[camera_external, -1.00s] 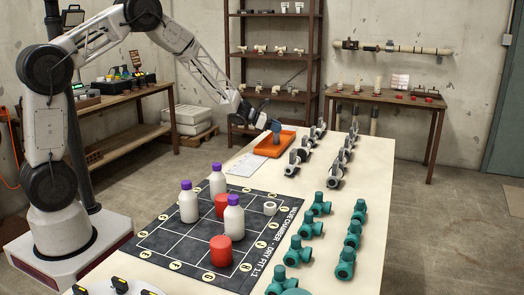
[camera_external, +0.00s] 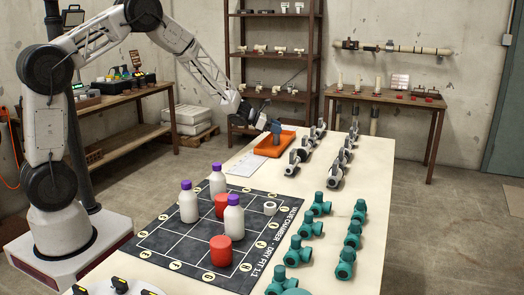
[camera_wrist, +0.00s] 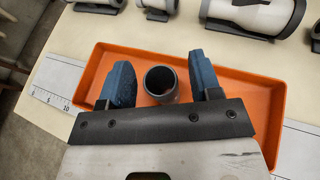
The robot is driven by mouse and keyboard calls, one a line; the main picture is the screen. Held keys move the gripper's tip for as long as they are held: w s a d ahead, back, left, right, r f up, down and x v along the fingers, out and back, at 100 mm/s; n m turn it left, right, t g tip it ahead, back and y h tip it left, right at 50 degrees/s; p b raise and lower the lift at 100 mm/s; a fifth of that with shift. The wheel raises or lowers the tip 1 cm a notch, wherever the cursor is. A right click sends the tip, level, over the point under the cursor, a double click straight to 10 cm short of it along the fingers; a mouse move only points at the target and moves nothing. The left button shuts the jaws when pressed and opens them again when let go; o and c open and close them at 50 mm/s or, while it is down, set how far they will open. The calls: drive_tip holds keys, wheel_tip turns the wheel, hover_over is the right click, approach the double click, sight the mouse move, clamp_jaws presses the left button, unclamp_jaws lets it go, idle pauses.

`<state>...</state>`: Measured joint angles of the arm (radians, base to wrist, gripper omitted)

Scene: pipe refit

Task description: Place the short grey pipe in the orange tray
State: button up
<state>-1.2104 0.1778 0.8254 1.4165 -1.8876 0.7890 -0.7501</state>
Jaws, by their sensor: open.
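The orange tray (camera_external: 285,149) lies on the far end of the long table. It fills the middle of the wrist view (camera_wrist: 260,97). The short grey pipe (camera_wrist: 160,84) stands upright inside the tray, its open end facing the camera. My gripper (camera_wrist: 164,80) is open, with one blue finger on each side of the pipe. Clear gaps show between the pipe and both fingers. In the external view, my gripper (camera_external: 272,128) is low over the tray, and the pipe is hard to make out there.
A sheet with a ruler edge (camera_wrist: 56,83) lies under the tray. Grey-white fittings (camera_external: 335,175) stand in rows right of the tray, teal valves (camera_external: 345,262) nearer the front. White bottles (camera_external: 188,205) and red cylinders (camera_external: 221,250) stand on the dark mat (camera_external: 180,240).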

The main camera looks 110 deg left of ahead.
drive_tip(key=v, duration=1.2)
drive_tip(key=shift+d+r, duration=0.1)
drive_tip(key=shift+r, duration=0.05)
idle(0.6)
